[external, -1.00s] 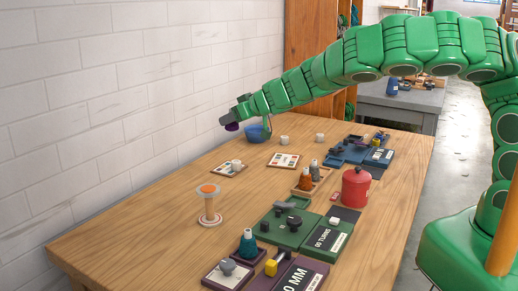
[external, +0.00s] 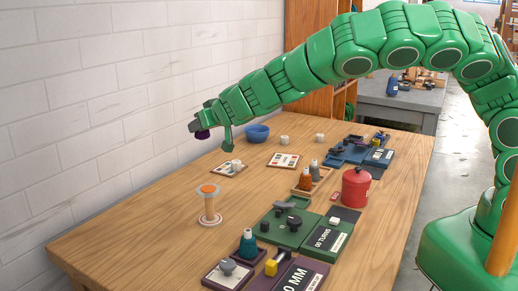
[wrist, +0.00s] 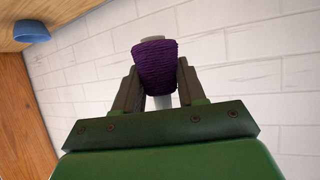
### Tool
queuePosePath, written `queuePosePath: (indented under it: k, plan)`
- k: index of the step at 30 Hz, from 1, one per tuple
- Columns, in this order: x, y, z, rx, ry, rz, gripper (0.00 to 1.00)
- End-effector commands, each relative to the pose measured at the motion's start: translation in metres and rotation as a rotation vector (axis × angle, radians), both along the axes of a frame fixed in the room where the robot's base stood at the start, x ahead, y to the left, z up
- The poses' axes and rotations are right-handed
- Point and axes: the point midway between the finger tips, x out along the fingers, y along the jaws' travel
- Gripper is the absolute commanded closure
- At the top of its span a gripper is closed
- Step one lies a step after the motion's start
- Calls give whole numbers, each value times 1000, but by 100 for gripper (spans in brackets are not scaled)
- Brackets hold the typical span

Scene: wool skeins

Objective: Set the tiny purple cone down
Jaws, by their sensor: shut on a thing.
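The tiny purple cone (wrist: 155,66) is a wound purple yarn cone on a pale core, held between the two dark fingers of my gripper (wrist: 155,88) in the wrist view. In the external view the purple cone (external: 202,134) shows small and dark under my gripper (external: 200,125). My gripper is shut on it, well above the wooden table and close to the white block wall. Nothing touches the cone from below.
The wooden table (external: 150,235) has clear room at its left side. A spool stand (external: 209,207), a card with small pale cones (external: 229,169), a blue bowl (external: 256,133), a red canister (external: 355,188) and green trays (external: 283,229) stand on it.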

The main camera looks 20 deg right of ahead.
Motion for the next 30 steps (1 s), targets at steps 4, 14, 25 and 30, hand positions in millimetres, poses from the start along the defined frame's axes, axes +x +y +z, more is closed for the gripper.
queuePosePath:
  k: [4, 14, 25, 30]
  plan:
    - [-28, 22, -1, 2, 5, -32, 90]
    - [-105, 62, -2, 3, 4, -141, 90]
    - [-174, 82, -7, 3, 3, -232, 90]
    - [-196, 85, -10, 1, 3, -260, 90]
